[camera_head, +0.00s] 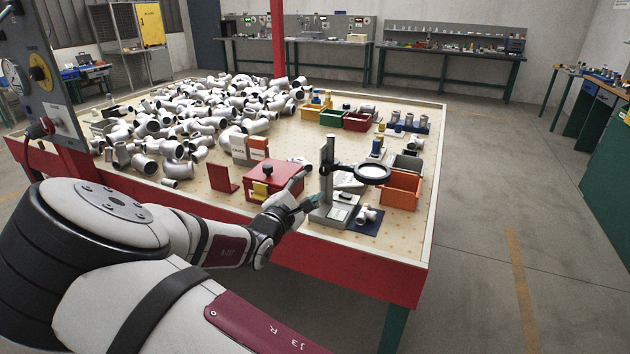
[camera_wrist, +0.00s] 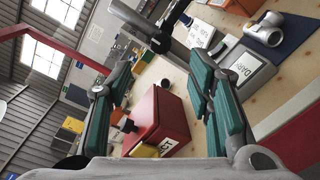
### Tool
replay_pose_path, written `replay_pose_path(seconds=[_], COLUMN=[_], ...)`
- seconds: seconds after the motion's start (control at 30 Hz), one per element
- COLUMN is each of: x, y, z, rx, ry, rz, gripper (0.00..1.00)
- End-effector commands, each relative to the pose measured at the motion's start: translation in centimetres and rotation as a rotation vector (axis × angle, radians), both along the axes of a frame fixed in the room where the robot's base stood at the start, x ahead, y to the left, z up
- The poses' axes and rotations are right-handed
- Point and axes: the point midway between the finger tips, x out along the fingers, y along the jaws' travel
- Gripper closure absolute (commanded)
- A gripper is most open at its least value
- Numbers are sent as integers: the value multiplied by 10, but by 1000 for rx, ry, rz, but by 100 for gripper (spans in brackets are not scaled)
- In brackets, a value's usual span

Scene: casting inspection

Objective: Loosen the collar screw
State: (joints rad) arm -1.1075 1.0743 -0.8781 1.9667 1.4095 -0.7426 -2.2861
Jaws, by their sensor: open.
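The magnifier stand has an upright grey column (camera_head: 327,165) on a grey base (camera_head: 333,212). A round black-rimmed lens (camera_head: 372,174) sticks out to the right from its collar. The collar (camera_head: 328,168) is small here, and I cannot make out its screw. My gripper (camera_head: 305,190) is just left of the column, apart from it as far as I can see. In the wrist view the teal-padded fingers of my gripper (camera_wrist: 160,68) are spread with nothing between them. The column (camera_wrist: 140,18) and dark collar parts (camera_wrist: 160,42) show beyond the fingertips.
A red box (camera_head: 273,180) with a black knob and yellow tag stands left of my gripper. A white fitting (camera_head: 367,214) lies on a blue mat beside the stand. An orange bin (camera_head: 400,190) is to the right. Many white pipe fittings (camera_head: 215,105) cover the table's far left.

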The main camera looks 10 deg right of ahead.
Motion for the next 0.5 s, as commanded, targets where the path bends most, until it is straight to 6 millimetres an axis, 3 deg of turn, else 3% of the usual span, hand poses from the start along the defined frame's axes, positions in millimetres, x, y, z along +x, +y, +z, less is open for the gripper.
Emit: replay_pose_path(seconds=[0.2,0.5], x=[-22,-28], y=[17,21], z=[1,1], rx=[0,-1], ry=[1,0], rz=[1,-1], gripper=[53,53])
